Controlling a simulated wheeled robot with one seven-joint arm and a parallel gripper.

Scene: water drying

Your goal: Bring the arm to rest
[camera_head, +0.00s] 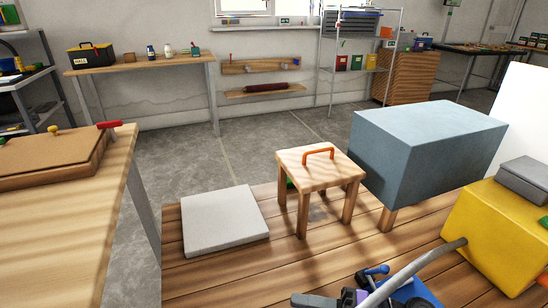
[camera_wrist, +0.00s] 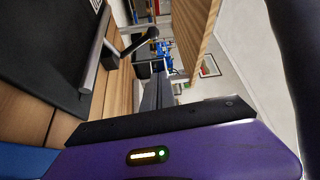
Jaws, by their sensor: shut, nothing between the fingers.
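My gripper (camera_wrist: 165,122) shows in the wrist view as a purple housing with a small lit strip and a black bar along its top. It is shut and holds nothing. The wrist picture is strongly tilted. In the head view, blue, purple and black parts crowd the bottom edge right of centre, and I cannot make out the fingertips there.
A wooden stool (camera_head: 318,170) with an orange handle stands on the plank platform, beside a grey slab (camera_head: 224,220). A blue-grey block (camera_head: 425,140) and a yellow box (camera_head: 500,235) with a grey hose (camera_head: 415,267) are right. A workbench (camera_head: 60,240) is left.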

